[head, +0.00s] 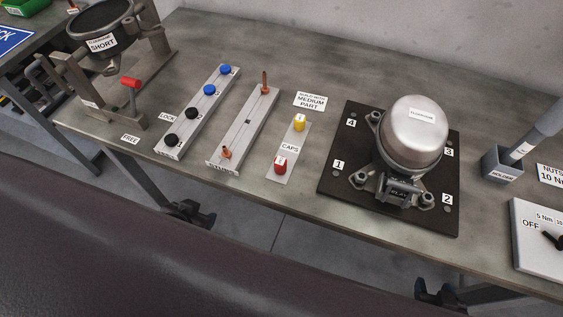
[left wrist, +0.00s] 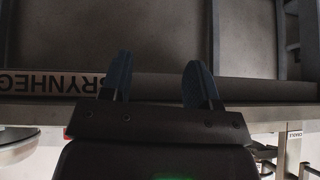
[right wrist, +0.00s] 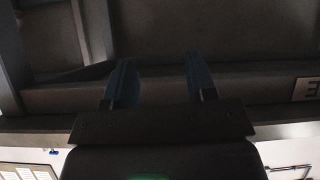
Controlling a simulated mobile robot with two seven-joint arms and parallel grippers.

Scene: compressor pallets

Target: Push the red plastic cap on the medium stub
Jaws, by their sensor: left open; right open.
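The red plastic cap (head: 280,166) stands at the near end of the light caps strip (head: 289,150), in front of a yellow cap (head: 299,122). A grey rail (head: 243,133) left of the strip carries a copper stub (head: 265,84) at its far end and a shorter copper piece (head: 225,153) at its near end. I cannot tell which stub is the medium one. My left gripper (left wrist: 158,78) is open and empty, below the bench's front edge. My right gripper (right wrist: 157,80) is open and empty, also low before the bench, at the lower right in the head view (head: 440,292).
A silver compressor (head: 413,128) stands on a black numbered plate (head: 334,183). A rail with blue and black knobs (head: 198,125) and a tilted fixture (head: 110,45) are on the left. A holder (head: 502,164) and a switch box (head: 530,225) are on the right. A sign reads "build with medium part" (head: 310,101).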

